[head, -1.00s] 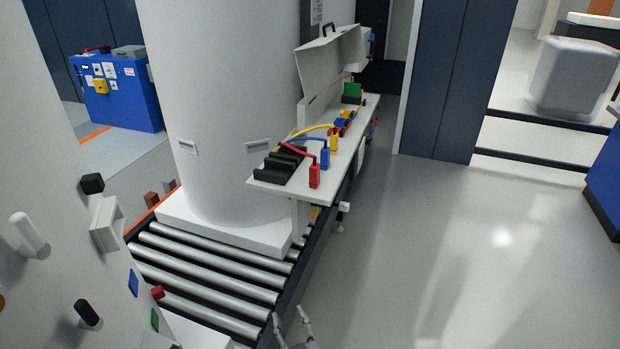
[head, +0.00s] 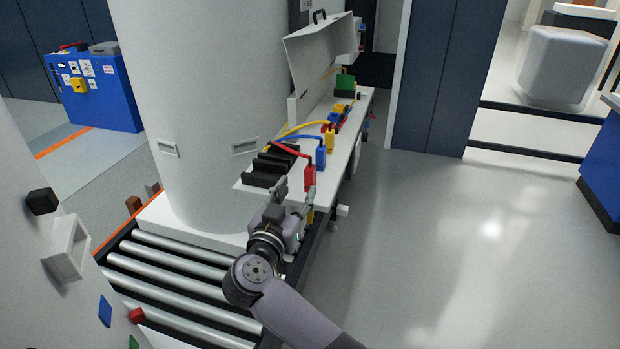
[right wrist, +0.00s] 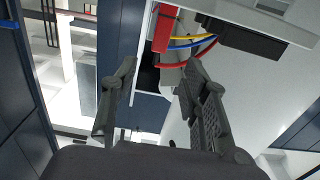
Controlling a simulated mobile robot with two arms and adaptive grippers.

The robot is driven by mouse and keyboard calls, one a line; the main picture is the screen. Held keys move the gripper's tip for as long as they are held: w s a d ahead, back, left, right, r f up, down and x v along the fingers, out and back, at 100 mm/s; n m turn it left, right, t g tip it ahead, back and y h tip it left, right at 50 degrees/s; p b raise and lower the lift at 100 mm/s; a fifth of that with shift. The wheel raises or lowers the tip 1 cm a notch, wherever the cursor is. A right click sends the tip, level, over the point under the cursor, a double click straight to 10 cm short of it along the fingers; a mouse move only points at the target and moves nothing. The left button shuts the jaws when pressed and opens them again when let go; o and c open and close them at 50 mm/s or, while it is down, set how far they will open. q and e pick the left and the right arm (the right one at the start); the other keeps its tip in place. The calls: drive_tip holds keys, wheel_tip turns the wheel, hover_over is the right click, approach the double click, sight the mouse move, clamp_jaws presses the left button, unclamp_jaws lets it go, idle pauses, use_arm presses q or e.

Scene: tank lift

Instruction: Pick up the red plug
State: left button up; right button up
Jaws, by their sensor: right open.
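The red plug (head: 310,173) stands upright near the front edge of the grey-white shelf, with a red cable running left from its top. My right gripper (head: 295,190) is open and empty, just in front of the shelf's near end. Its right fingertip overlaps the lower part of the plug in the head view; I cannot tell whether they touch. In the right wrist view the red plug (right wrist: 163,30) lies beyond the open fingertips (right wrist: 162,68), roughly between them in line and apart from them. My left gripper is not in view.
A blue plug (head: 320,156) and a yellow plug (head: 330,138) stand behind the red one. A black ribbed holder (head: 268,168) lies left of it on the shelf (head: 246,189). The white column (head: 205,110) and roller conveyor (head: 165,282) are left; open floor is right.

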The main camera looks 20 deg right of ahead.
sight(308, 172)
drive_tip(key=p+x, duration=0.1)
drive_tip(key=x, duration=0.9)
drive_tip(key=shift+d, duration=0.15)
drive_tip(key=shift+c, duration=0.4)
clamp_jaws()
